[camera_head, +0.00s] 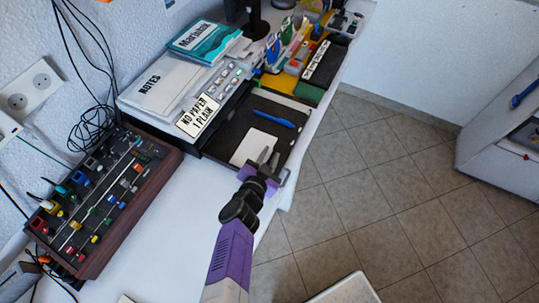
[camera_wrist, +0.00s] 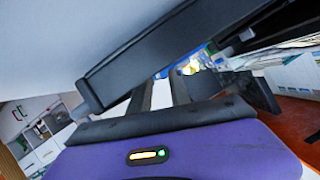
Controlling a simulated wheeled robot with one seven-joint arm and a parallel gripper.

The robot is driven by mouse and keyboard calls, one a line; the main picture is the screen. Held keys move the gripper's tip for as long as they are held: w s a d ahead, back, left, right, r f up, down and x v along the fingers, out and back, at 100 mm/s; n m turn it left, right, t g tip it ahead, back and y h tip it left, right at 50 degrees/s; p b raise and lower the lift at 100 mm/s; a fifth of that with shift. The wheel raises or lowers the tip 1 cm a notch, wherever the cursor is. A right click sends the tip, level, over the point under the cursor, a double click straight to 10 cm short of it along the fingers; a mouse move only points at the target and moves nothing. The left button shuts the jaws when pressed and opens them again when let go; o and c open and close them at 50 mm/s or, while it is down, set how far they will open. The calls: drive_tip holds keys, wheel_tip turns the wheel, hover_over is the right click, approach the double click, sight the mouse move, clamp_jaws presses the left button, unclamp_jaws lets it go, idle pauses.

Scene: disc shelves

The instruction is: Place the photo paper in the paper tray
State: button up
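The photo paper looks like a white card (camera_head: 248,148) lying on the near part of the black paper tray (camera_head: 240,112). A blue pen (camera_head: 273,118) lies in the tray behind it. My gripper (camera_head: 268,157) is at the tray's near edge, its fingers over or beside the card's right corner. The fingers stand apart, and a gap also shows in the wrist view (camera_wrist: 162,95). A pale strip shows in that gap; I cannot tell whether it is the card. Contact with the card is unclear.
A printer-like box labelled NOTES (camera_head: 160,88) stands left of the tray. A knob-covered console (camera_head: 105,195) sits at the desk's left. A coloured pen organizer (camera_head: 300,60) is behind the tray. The white desk strip (camera_head: 175,225) in front is clear.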

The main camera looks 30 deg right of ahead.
drive_tip(key=shift+r, duration=0.1)
drive_tip(key=shift+r+p, duration=0.25)
drive_tip(key=shift+p, duration=0.05)
drive_tip(key=shift+s+a+r, duration=0.1)
drive_tip(key=shift+a+r, duration=0.15)
drive_tip(key=v, duration=1.1)
drive_tip(key=shift+s+b, duration=0.2)
drive_tip(key=shift+b, duration=0.15)
drive_tip(key=shift+s+a, duration=0.1)
drive_tip(key=shift+a, duration=0.05)
